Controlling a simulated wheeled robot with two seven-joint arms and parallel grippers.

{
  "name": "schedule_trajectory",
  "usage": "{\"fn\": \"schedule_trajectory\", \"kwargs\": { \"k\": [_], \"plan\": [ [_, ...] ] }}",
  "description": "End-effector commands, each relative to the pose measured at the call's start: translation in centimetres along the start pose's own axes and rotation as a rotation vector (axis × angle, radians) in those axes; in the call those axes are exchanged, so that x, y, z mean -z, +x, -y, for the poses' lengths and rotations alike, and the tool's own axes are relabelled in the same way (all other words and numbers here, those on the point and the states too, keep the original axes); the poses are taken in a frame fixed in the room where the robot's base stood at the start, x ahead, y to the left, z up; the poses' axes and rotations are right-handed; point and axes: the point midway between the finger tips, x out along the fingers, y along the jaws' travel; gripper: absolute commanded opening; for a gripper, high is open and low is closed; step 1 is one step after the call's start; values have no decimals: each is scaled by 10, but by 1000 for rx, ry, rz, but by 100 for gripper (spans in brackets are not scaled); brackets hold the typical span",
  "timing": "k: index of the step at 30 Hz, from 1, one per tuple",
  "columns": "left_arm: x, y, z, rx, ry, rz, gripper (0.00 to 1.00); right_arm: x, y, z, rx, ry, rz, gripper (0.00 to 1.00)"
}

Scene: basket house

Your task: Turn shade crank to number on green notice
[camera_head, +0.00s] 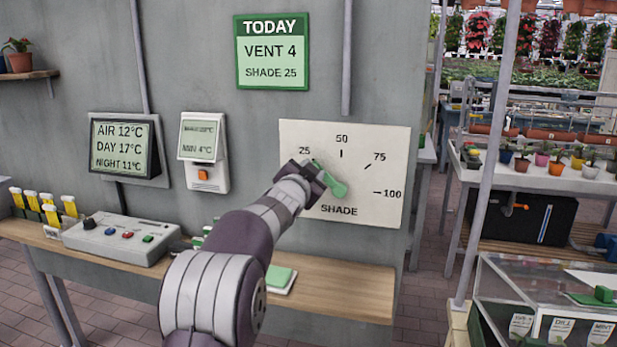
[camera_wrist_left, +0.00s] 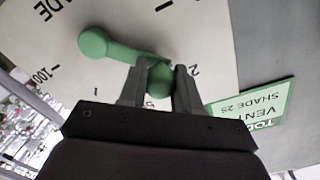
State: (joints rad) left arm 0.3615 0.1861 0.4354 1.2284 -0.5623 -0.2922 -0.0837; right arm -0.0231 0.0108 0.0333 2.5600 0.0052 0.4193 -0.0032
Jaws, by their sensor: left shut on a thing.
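The green notice (camera_head: 271,52) on the wall reads TODAY, VENT 4, SHADE 25; part of it also shows in the left wrist view (camera_wrist_left: 262,104). The pale shade dial (camera_head: 390,150) has marks with 25, 50, 75 and 100. The green crank (camera_head: 337,189) turns on a hub at its lower middle, and its arm points up and left, about toward 25. The 25 tick is hidden behind my gripper. My left gripper (camera_head: 316,172) is shut on the crank's knob, which shows between the fingers in the wrist view (camera_wrist_left: 160,80). My right gripper is not in view.
Two displays (camera_head: 124,147) hang left of my arm. A pole (camera_head: 485,150) and a glass case (camera_head: 550,290) stand at the right.

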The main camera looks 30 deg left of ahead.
Motion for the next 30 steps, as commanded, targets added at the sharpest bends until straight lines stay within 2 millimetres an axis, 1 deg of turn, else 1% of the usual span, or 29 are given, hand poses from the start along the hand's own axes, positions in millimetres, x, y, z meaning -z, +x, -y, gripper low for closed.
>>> {"fn": "schedule_trajectory", "kwargs": {
  "k": [1, 12, 13, 15, 22, 25, 28, 30],
  "plan": [
    [3, 0, 1, 3, 3, -6, 0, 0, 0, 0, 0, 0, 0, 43],
    [4, 0, 2, 3, 6, -7, 0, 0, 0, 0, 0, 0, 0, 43],
    [4, 0, 2, 3, 6, -7, 39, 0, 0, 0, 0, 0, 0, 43],
    [4, 0, 1, 3, 5, -6, 58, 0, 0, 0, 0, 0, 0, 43],
    [2, 0, 1, 1, 6, -3, 58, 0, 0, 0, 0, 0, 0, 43],
    [2, -3, 0, 2, 6, -3, 58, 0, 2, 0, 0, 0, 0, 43],
    [1, -15, 0, 2, 6, -3, 58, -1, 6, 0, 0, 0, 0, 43],
    [0, -30, -1, 3, 6, -4, 58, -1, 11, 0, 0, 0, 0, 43]
  ]
}}
